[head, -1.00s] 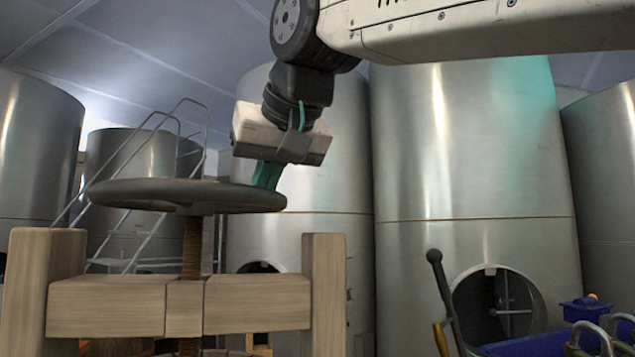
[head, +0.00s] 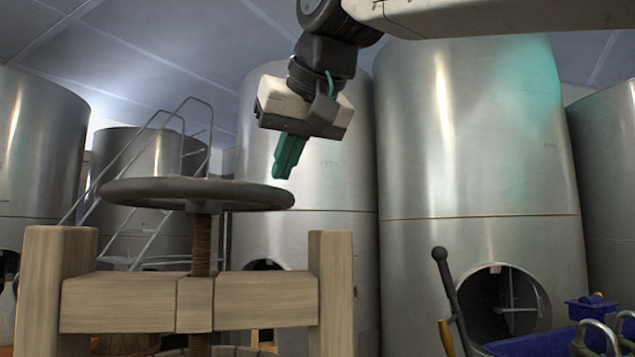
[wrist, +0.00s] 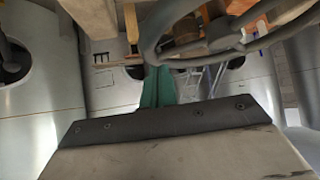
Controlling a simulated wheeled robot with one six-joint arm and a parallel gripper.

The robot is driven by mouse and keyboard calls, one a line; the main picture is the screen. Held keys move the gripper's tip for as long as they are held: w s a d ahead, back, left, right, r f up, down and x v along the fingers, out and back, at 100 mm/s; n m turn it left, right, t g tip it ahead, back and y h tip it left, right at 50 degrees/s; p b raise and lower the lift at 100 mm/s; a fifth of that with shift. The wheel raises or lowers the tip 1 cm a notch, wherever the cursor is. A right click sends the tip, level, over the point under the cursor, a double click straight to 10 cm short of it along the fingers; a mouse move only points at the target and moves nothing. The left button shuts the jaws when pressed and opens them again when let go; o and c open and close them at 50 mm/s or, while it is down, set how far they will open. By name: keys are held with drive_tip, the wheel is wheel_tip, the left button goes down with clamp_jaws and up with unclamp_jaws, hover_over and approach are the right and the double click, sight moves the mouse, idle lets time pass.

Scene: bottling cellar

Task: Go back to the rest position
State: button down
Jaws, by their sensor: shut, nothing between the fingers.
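My gripper (head: 282,176) has teal fingers pointing down in the head view, just above and behind the right rim of a dark handwheel (head: 150,192). The fingers are shut and hold nothing. In the wrist view the teal fingers (wrist: 158,88) are together, and the wheel (wrist: 185,35) curves close past their tips at the top.
The wheel sits on a threaded screw (head: 201,245) over a wooden press frame (head: 250,301). Large steel tanks (head: 480,140) stand behind. A dark lever (head: 446,285) and a blue container (head: 535,345) are at lower right. Open air surrounds my gripper above the wheel.

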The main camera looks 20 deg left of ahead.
drive_tip(key=w+v, duration=0.1)
drive_tip(key=v, duration=0.4)
drive_tip(key=w+d+f+m+h, duration=0.2)
drive_tip(key=w+d+f+h, duration=0.1)
drive_tip(key=d+f, duration=0.8)
drive_tip(key=w+d+f+m+h, duration=0.25)
drive_tip(key=d+f, duration=0.45)
drive_tip(key=d, duration=0.8)
drive_tip(key=s+d+f+m+g, duration=0.1)
drive_tip(key=s+d+f+m, duration=0.1)
drive_tip(key=s+d+f, duration=0.3)
drive_tip(key=s+d+f+m+g+h, duration=0.1)
drive_tip(key=s+d+f, duration=0.5)
drive_tip(key=f, duration=0.8)
drive_tip(key=s+d+f+m+g+h, duration=0.1)
drive_tip(key=s+d+f+m+g, duration=0.1)
drive_tip(key=s+d+f, duration=0.3)
drive_tip(key=d+f+m, duration=0.1)
drive_tip(key=d+f, duration=0.3)
drive_tip(key=d, duration=0.1)
drive_tip(key=shift+s+f+g, duration=0.3)
drive_tip(key=shift+s+f, duration=0.05)
drive_tip(key=shift+s, duration=0.05)
drive_tip(key=shift+a, duration=0.1)
